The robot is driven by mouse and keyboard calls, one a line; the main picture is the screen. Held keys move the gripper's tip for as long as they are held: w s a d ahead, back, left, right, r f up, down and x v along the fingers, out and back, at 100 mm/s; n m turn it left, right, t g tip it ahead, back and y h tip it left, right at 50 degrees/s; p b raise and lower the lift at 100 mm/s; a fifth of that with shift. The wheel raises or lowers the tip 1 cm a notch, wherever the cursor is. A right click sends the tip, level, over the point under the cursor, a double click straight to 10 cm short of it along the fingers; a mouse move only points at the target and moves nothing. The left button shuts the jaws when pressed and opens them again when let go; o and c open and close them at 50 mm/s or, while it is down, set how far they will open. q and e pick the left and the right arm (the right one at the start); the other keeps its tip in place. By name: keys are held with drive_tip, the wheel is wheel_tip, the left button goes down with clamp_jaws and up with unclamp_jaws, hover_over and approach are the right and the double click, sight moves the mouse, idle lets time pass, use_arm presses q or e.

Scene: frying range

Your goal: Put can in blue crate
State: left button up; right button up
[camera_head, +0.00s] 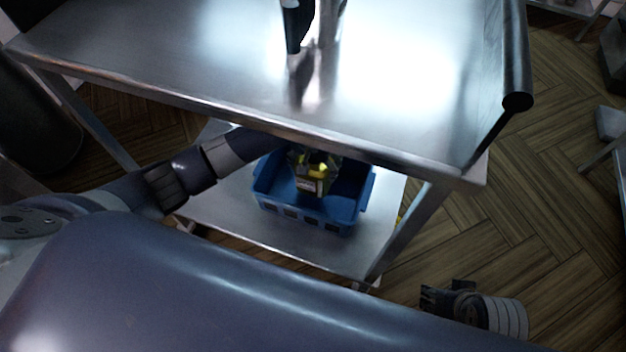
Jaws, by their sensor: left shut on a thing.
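A blue crate (268,206) stands on the lower shelf of the metal cart. My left arm reaches in from the left, under the top shelf. My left gripper (312,162) is over the crate, shut on a small yellowish thing, seemingly the can (317,168). The can is at or inside the crate's opening; I cannot tell if it touches the bottom. The top shelf's edge hides part of the gripper and the crate's back. My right gripper (432,299) is low at the right, over the floor, apart from the crate; its fingers are too unclear to read.
The cart's shiny top shelf (180,50) overhangs the crate, with a dark and metallic object (297,30) on it at the back. A cart leg (412,228) stands right of the crate. The lower shelf (235,220) has bare room around the crate. Wooden floor is open at right.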

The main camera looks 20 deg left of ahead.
use_arm(q)
wheel_tip(320, 180, down, 3)
drive_tip(key=shift+r+b, duration=0.2)
drive_tip(key=shift+b, duration=0.15)
drive_tip(key=shift+f, duration=0.35)
wheel_tip(320, 180, down, 3)
drive_tip(key=shift+b, duration=0.7)
drive_tip(key=shift+r, duration=0.1)
use_arm(e)
drive_tip(key=shift+s+d+r, duration=0.1)
drive_tip(key=shift+s+r, duration=0.35)
drive_tip(key=shift+r, duration=0.3)
use_arm(q)
drive_tip(key=o, duration=1.2)
drive_tip(key=shift+o, duration=0.2)
